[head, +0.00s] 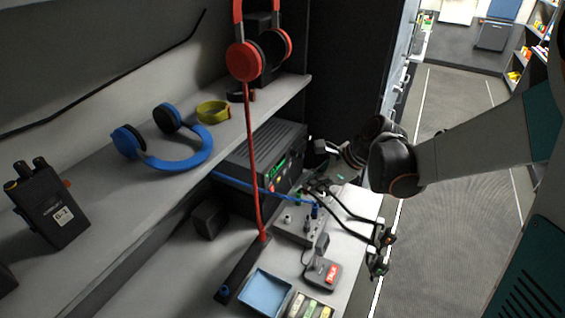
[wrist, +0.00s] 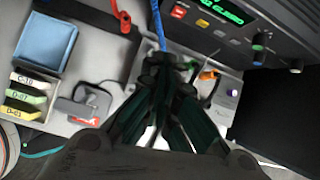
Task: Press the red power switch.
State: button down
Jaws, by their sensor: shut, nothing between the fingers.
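A black radio unit (head: 270,150) stands under the shelf with a green lit display. In the wrist view a small red button (wrist: 179,11) shows on the radio's front, left of a yellow button; I cannot tell whether it is the power switch. My gripper (wrist: 168,62) is shut and empty, in front of the radio and over a grey box (head: 298,228) with small knobs and plugs. The red button is apart from the fingertips, up and slightly right in that view.
A red cable (head: 252,170) runs down to a black strip (head: 242,272). A blue cable (head: 265,190) crosses the radio's front. A TALK microphone (head: 322,273), blue tray (head: 265,291) and several labelled cards (wrist: 27,96) sit on the bench. Headphones (head: 165,145) and a handheld radio (head: 50,205) occupy the shelf.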

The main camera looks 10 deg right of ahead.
aim_at(272, 189)
jog(key=shift+w+d+f+m+p, duration=0.15)
jog(key=shift+w+d+f+m, duration=0.15)
jog(key=shift+m, duration=0.2)
jog(key=shift+w+d+f+m+p, duration=0.1)
jog(key=shift+w+f+m+p, duration=0.05)
jog(key=shift+w+m, duration=0.3)
jog(key=shift+s, duration=0.1)
jog(key=w+a+f+b, duration=0.3)
jog(key=w+a+f, duration=0.2)
jog(key=a+f, duration=0.3)
jog(key=shift+w+a+f+b, duration=0.15)
jog(key=shift+w+f+b, duration=0.15)
jog(key=shift+b, duration=0.1)
jog(key=shift+y, duration=0.3)
jog(key=y+b, duration=0.1)
jog(key=t+b, duration=0.1)
jog(key=b, duration=0.1)
jog(key=shift+w+a+f+y, duration=0.25)
jog(key=shift+f+y, duration=0.05)
jog(key=shift+y, duration=0.1)
